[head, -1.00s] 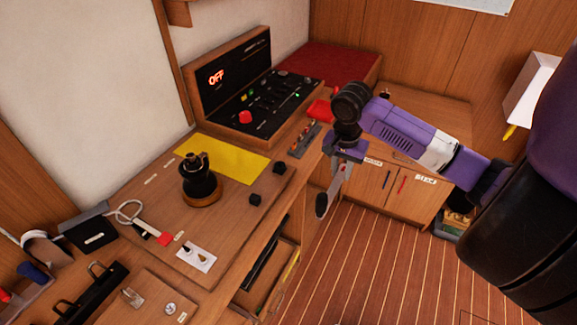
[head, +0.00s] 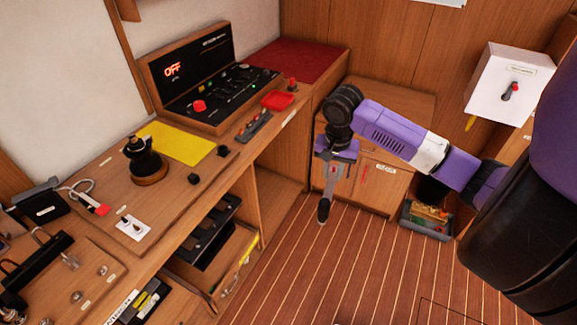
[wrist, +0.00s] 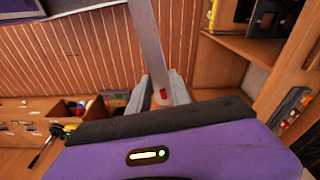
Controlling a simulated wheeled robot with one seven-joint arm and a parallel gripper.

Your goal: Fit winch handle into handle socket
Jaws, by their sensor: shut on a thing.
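The winch handle (head: 329,188) is a flat grey bar with a black grip at its lower end. My gripper (head: 335,160) is shut on its upper part, and the handle hangs down in front of the low cabinet, above the striped floor. In the wrist view the grey bar (wrist: 147,40) runs up from between my fingertips (wrist: 160,97), with a red mark near them. The black winch (head: 146,160) stands upright on a round wooden base on the left bench, well apart from my gripper. Its top is small here, and I cannot make out the handle socket.
The bench holds a yellow sheet (head: 178,142), small black blocks (head: 194,178) and a control panel box (head: 205,85) reading OFF. Open shelves (head: 205,240) lie below the bench edge. A white box with a lever (head: 500,84) hangs at right. The floor (head: 330,270) between is clear.

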